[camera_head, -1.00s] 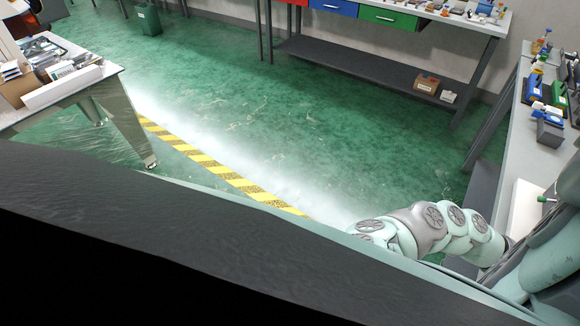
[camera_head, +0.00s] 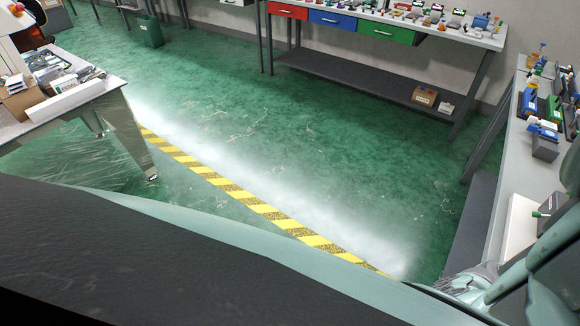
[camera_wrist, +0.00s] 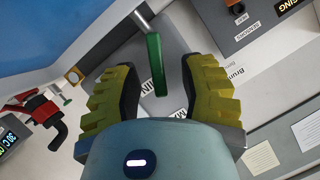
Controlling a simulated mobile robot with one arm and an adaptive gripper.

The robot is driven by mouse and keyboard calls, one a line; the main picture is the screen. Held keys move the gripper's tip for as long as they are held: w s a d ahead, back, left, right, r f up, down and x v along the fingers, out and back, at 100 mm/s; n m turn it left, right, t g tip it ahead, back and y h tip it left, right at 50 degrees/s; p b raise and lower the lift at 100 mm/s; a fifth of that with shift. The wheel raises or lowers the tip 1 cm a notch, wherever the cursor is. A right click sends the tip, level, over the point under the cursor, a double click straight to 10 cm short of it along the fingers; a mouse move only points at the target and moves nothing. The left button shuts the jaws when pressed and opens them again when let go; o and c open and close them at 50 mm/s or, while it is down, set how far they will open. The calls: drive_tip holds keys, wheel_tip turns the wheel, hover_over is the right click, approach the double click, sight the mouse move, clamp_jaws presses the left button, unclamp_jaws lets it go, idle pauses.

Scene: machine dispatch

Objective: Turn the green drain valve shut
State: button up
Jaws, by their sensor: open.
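The green valve handle (camera_wrist: 156,66) shows in the wrist view as a long bar at the end of a metal stem. It lies between the two spread yellow-green fingers of my gripper (camera_wrist: 161,70), with a visible gap to each finger. My gripper is open and holds nothing. Whether the handle is at the same depth as the fingertips I cannot tell. A small green handle (camera_head: 537,214) also shows by a grey box at the right in the head view. My gripper is hidden there.
A red-handled valve (camera_wrist: 40,108) and a small display (camera_wrist: 10,137) sit at the left of the wrist view, below a blue surface (camera_wrist: 50,40). A grey labelled box (camera_wrist: 232,25) is at the upper right. The right bench (camera_head: 525,165) holds several items. The green floor (camera_head: 300,130) is mostly clear.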

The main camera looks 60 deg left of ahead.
drive_tip(key=shift+d+f, duration=0.1)
drive_tip(key=shift+d, duration=0.15)
drive_tip(key=shift+o, duration=0.2)
clamp_jaws()
drive_tip(key=shift+a, duration=0.1)
